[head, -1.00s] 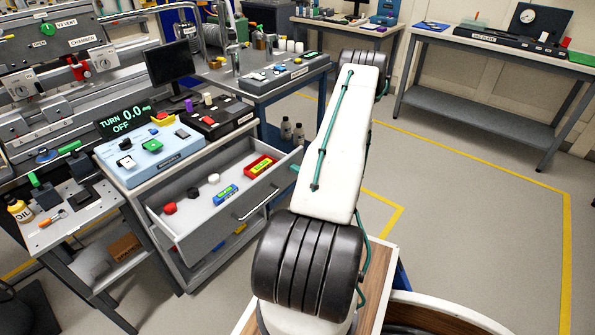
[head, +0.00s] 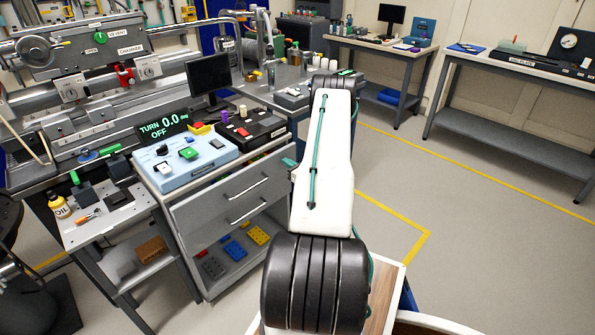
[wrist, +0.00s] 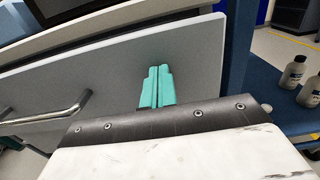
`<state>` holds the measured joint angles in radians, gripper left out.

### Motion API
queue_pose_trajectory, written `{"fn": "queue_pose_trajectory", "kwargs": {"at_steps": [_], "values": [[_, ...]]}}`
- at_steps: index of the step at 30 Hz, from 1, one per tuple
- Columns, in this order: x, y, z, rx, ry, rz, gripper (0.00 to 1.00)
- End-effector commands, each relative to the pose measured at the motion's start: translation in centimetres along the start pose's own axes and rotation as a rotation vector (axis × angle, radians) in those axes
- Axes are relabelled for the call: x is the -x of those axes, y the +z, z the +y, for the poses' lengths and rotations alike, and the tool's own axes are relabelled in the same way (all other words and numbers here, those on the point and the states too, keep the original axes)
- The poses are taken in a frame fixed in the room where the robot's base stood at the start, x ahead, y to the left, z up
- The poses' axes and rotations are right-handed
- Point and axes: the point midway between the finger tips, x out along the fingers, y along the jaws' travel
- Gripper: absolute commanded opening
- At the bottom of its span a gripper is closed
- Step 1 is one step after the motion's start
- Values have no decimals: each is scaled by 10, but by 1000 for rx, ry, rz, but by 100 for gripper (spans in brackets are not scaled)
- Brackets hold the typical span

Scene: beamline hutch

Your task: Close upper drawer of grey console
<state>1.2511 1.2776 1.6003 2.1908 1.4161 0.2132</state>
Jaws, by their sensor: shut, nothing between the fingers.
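The grey console (head: 197,292) stands left of my arm in the head view. The fingers appear to touch or nearly touch the panel. In the head view my gripper shows only as a teal bit (head: 289,162) beside my arm.
A second handle (head: 248,213) sits below, above an open shelf with coloured blocks (head: 258,236). A light blue control box (head: 185,165) and monitor (head: 208,75) stand on top. A side table (head: 105,222) is at left. Open floor (head: 480,230) lies right.

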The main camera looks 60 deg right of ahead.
Motion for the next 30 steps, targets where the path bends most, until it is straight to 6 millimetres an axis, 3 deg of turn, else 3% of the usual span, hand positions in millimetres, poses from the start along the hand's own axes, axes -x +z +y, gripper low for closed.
{"fn": "queue_pose_trajectory", "kwargs": {"at_steps": [6, 12, 25, 30], "values": [[-28, 0, 1, 0, 2, 0, 0], [-38, 0, 1, 0, 1, 1, 0], [-43, 2, 3, 4, 4, -1, 0], [-35, 2, 4, 3, 4, -1, 0]]}}
